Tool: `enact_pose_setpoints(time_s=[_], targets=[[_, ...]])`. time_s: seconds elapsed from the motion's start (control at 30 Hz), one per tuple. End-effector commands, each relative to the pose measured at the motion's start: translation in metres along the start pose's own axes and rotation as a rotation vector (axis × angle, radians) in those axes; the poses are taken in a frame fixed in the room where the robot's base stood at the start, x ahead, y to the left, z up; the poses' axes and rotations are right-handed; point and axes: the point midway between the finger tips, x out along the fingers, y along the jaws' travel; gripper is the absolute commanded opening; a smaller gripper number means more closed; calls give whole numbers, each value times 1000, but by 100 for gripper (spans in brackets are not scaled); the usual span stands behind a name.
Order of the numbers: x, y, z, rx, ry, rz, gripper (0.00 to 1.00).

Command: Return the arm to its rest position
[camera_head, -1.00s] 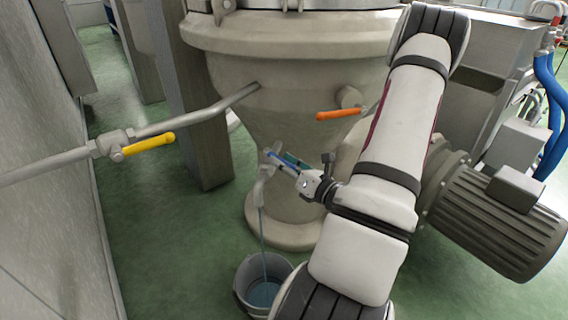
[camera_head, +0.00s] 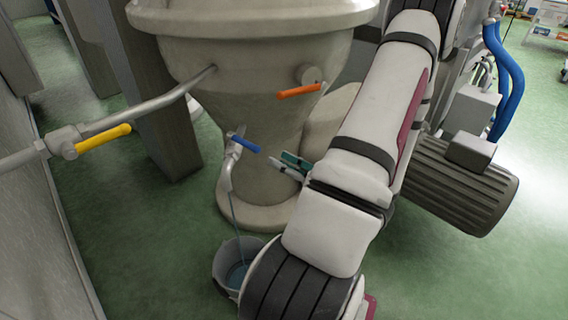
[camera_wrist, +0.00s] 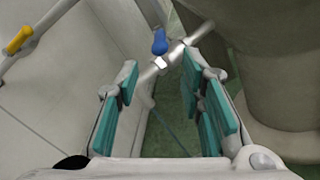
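My gripper (camera_head: 296,163) is in the middle of the head view, partly hidden behind my arm, near the blue-handled tap. In the wrist view my gripper (camera_wrist: 163,105) shows its teal finger pads spread wide apart with nothing between them. The blue handle (camera_head: 245,144) is left of the fingertips and clear of them in the head view. In the wrist view the blue handle (camera_wrist: 159,42) lies beyond the fingertips. A thin stream runs from the tap spout (camera_head: 228,178) into a bucket (camera_head: 222,266) holding bluish liquid.
A large beige hopper (camera_head: 255,75) stands close behind the gripper. An orange lever (camera_head: 300,91) is above it, and a yellow lever (camera_head: 105,140) sits on a pipe at left. A ribbed motor (camera_head: 462,185) is right of my arm. Green floor (camera_head: 145,240) is open at left.

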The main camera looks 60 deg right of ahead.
Motion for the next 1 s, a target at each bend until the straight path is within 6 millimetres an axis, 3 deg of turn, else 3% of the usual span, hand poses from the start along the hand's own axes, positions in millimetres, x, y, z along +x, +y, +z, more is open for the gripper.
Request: enact_pose_setpoints(time_s=[0.7, 0.77, 0.87, 1.0], targets=[[2, 6, 2, -13, 9, 22, 35], [9, 17, 4, -38, 28, 67, 35], [27, 54, 8, -116, 85, 204, 35], [49, 132, 9, -283, 199, 491, 35]])
